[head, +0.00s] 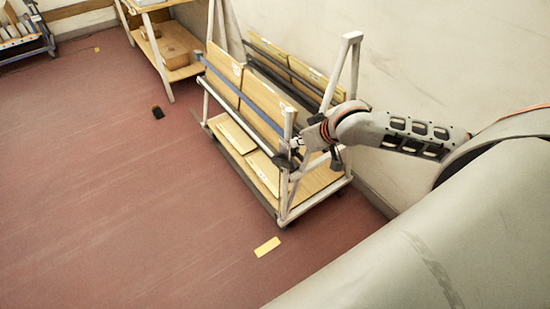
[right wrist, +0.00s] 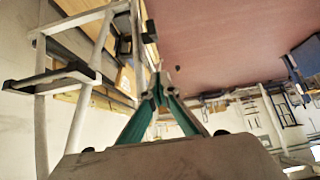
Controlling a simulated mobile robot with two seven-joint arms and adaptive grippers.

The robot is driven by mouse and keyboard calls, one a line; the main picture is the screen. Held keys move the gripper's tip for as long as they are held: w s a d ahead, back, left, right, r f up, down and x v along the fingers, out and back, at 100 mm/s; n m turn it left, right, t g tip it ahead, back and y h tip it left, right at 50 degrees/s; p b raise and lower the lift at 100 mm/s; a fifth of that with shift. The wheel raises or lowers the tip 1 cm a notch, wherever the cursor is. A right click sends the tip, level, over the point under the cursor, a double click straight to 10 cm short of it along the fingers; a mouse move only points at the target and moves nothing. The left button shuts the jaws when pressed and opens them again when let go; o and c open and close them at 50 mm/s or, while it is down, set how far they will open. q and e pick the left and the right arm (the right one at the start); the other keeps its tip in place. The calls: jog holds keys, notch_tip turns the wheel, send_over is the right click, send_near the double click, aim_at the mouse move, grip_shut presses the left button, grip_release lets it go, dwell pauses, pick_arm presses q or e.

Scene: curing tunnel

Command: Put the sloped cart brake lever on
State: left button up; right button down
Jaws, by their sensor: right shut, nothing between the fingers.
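The sloped cart (head: 285,212) stands near the wall in the head view, with a white tube frame, leaning tan panels and a lower deck. My right gripper (head: 293,150) is at the upper part of the cart's near end post; I cannot tell if it touches. In the right wrist view my right gripper (right wrist: 158,92) has its green fingers together at the tips, with nothing held. The cart's white frame (right wrist: 78,125) fills the left of that view. A small dark part (right wrist: 124,45) sits by a post; I cannot tell whether it is the brake lever. My left gripper is not in view.
A wooden table (head: 180,50) with a lower shelf stands behind the cart. A small black object (head: 157,112) and a yellow floor mark (head: 267,246) lie on the red floor. The wall is close behind the cart. The floor at left is mostly clear.

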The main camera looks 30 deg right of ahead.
send_over(288, 161)
jog(key=w, duration=0.2)
notch_tip(288, 161, down, 7)
jog(key=shift+s+a+f, duration=0.1)
jog(key=shift+a, duration=0.05)
jog(key=shift+s+f, duration=0.3)
jog(key=shift+f, duration=0.3)
jog(key=shift+s+f, duration=0.25)
jog(key=shift+f, duration=0.3)
jog(key=shift+s+f, duration=0.45)
jog(key=shift+f, duration=0.2)
